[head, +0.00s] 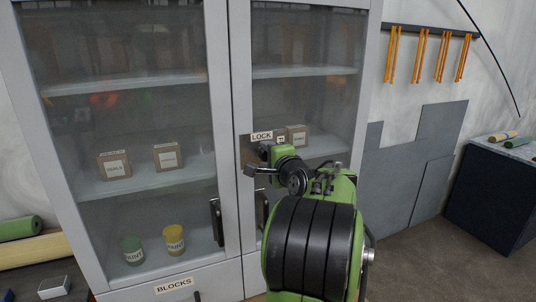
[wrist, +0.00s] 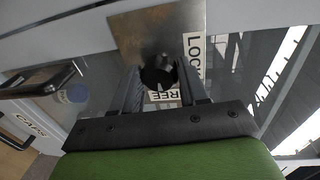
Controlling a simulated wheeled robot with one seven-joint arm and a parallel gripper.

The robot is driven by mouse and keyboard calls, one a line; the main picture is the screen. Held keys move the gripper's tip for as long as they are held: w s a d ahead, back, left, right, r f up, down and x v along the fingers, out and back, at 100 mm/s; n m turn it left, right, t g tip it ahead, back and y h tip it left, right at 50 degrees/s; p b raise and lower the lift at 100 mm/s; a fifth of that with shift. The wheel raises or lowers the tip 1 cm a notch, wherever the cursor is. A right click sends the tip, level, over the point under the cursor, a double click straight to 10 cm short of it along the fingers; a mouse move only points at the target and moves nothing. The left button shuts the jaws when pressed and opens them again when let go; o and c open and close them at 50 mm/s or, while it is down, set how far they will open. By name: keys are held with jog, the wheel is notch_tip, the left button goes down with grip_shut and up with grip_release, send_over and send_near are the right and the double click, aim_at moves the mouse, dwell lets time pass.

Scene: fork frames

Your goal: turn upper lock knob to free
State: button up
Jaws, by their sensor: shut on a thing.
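The upper lock knob (wrist: 158,74) is a dark round piece on a brushed metal plate (wrist: 148,32) on the cabinet front. In the wrist view my gripper (wrist: 158,82) has one finger on each side of the knob and is shut on it. A LOCK label (wrist: 193,52) is at the plate's right edge, and a FREE label (wrist: 165,96) shows partly between the fingers. In the head view my gripper (head: 258,168) is at the right door, below the LOCK label (head: 261,135); my arm hides the knob there. The knob's exact angle is hard to tell.
The tall grey cabinet (head: 233,110) has glass doors with boxes (head: 115,164) and paint cans (head: 174,238) inside. Dark vertical door handles (head: 217,222) are below my gripper. A BLOCKS drawer (head: 174,286) is at the bottom. A dark side counter (head: 490,190) stands at the right.

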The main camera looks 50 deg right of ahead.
dwell(0.4)
jog(key=o, duration=1.1)
jog(key=shift+c, duration=0.2)
jog(key=b+v, duration=0.2)
jog(key=v, duration=1.3)
jog(key=shift+s, duration=0.4)
jog(key=shift+w+a, duration=0.1)
jog(key=shift+a, duration=0.1)
